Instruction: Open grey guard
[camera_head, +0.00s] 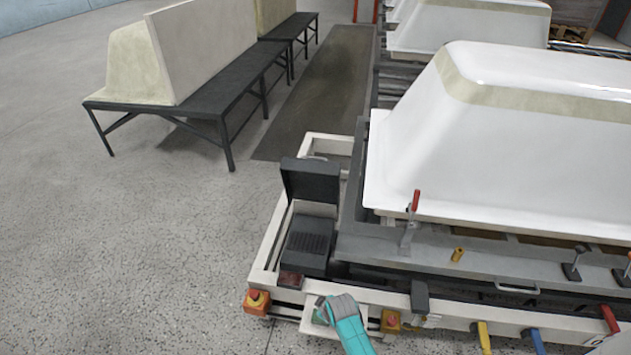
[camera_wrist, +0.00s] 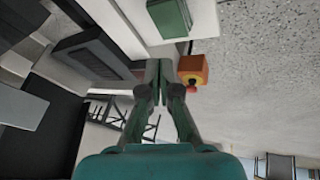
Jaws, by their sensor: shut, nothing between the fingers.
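A dark grey box (camera_head: 307,243) with slots on its face sits on the near left corner of the pale machine frame. A dark grey flap (camera_head: 311,181), which looks like the grey guard, stands tilted up behind it. The box also shows at the upper left of the wrist view (camera_wrist: 90,58). My gripper (camera_head: 324,310) is shut and empty, in front of the box, over a pale panel with a green part, mostly hidden by the gripper. In the wrist view my gripper (camera_wrist: 160,68) points at the panel's edge, below the green part (camera_wrist: 170,17). I cannot tell contact.
A white tub shell (camera_head: 530,130) stands on the machine. A dark bench (camera_head: 215,105) stands at upper left. Floor at left is clear.

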